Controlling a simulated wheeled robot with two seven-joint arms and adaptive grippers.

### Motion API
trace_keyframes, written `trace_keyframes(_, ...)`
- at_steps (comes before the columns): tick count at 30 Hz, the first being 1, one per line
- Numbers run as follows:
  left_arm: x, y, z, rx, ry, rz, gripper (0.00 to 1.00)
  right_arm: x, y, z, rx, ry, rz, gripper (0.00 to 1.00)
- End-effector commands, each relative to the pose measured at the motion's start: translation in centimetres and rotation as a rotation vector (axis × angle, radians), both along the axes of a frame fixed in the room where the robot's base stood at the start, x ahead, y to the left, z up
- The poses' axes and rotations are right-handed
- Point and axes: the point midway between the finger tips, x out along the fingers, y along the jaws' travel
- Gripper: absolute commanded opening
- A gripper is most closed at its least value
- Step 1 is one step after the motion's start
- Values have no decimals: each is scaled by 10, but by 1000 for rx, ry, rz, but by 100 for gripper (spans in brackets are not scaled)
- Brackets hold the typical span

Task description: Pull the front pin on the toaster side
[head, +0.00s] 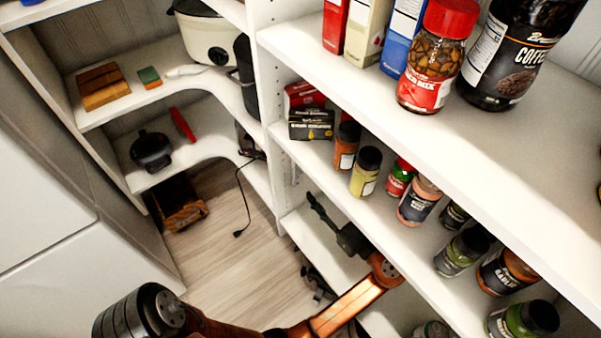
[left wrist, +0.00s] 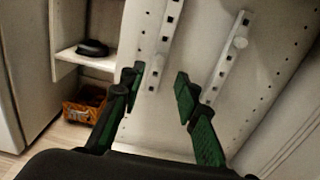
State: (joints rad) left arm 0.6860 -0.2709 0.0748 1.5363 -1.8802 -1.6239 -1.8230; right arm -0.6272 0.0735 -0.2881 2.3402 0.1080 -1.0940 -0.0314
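My left gripper (head: 320,207) reaches in under the spice shelf in the head view, towards the upright side panel. In the left wrist view its two green-padded fingers (left wrist: 161,80) are apart with nothing between them. Beyond them is the white panel (left wrist: 195,50) with two slotted strips. A pale round pin (left wrist: 240,43) sticks out of the right strip, up and right of the fingertips. Another pale pin (left wrist: 158,62) is on the left strip, just above the gap between the fingers. A dark appliance with a cord (head: 246,145), possibly the toaster, is partly hidden. My right gripper is out of view.
The spice shelf (head: 305,155) with several jars hangs over my left arm. A black rounded appliance (head: 152,150) sits on the lower corner shelf. A brown crate (head: 180,203) stands on the floor. The cord's plug (head: 238,233) hangs over open floor.

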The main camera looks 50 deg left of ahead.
Motion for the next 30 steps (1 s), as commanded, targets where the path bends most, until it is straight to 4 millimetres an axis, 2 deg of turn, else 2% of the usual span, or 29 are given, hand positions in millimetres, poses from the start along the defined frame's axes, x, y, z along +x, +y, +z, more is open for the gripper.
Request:
trace_keyframes(7,3,36,-3,1,0,1,30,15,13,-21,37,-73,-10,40)
trace_keyframes(9,3,41,3,1,0,1,30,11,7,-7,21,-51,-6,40)
trace_keyframes(18,5,64,3,0,-2,0,30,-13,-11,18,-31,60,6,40)
trace_keyframes(30,6,74,-1,-1,0,-1,30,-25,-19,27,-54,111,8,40)
